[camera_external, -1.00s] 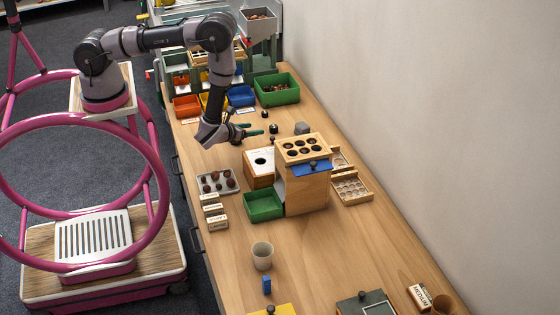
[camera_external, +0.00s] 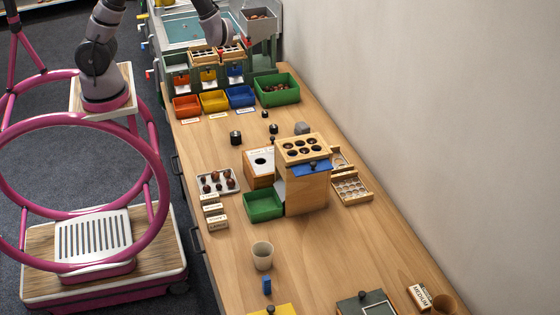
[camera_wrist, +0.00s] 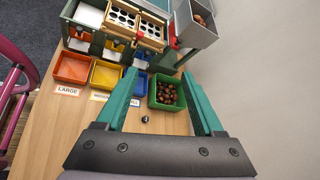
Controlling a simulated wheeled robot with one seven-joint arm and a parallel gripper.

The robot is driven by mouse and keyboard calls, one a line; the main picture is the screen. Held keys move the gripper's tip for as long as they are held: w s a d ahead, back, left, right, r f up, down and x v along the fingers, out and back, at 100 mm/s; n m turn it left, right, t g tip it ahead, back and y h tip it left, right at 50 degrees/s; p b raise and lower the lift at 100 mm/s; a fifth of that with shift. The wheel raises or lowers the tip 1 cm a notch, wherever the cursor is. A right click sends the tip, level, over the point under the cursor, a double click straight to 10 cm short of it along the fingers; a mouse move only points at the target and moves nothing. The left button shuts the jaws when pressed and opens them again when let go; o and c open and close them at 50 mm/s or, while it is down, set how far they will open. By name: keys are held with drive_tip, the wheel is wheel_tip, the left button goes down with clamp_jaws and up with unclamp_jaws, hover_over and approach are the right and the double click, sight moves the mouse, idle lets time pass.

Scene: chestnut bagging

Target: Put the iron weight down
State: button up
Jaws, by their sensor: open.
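A dark cylindrical weight with a knob (camera_external: 235,137) stands upright on the table, left of the wooden box with a round hole. Two smaller dark weights stand near it, one to its right (camera_external: 273,128) and one farther back (camera_external: 265,113). I cannot tell from markings which is the iron weight. My gripper (camera_wrist: 159,73) is open, its green fingers wide apart and nothing held between them. It is away from the weights, high near the sorting station at the back. One small dark weight (camera_wrist: 145,119) shows below the fingers in the wrist view.
Orange (camera_external: 187,106), yellow (camera_external: 214,101) and blue (camera_external: 240,95) bins stand at the back. A green bin of chestnuts (camera_external: 292,94) is to their right. A tall wooden stand (camera_external: 307,190) and a grey stone (camera_external: 302,128) are mid-table.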

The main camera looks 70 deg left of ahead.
drive_tip(key=s+d+r+n+t+h, duration=0.1)
drive_tip(key=s+r+n+h, duration=0.4)
drive_tip(key=s+r, duration=0.5)
drive_tip(key=s+d+r+n+t+h, duration=0.2)
drive_tip(key=s+r+n+h, duration=0.2)
drive_tip(key=s+r, duration=0.6)
drive_tip(key=s+n, duration=0.1)
drive_tip(key=n, duration=0.1)
drive_tip(key=shift+s+d+n+h, duration=0.25)
drive_tip(key=shift+s+n+h, duration=0.05)
drive_tip(key=shift+h, duration=0.1)
idle(0.5)
drive_tip(key=o, duration=0.4)
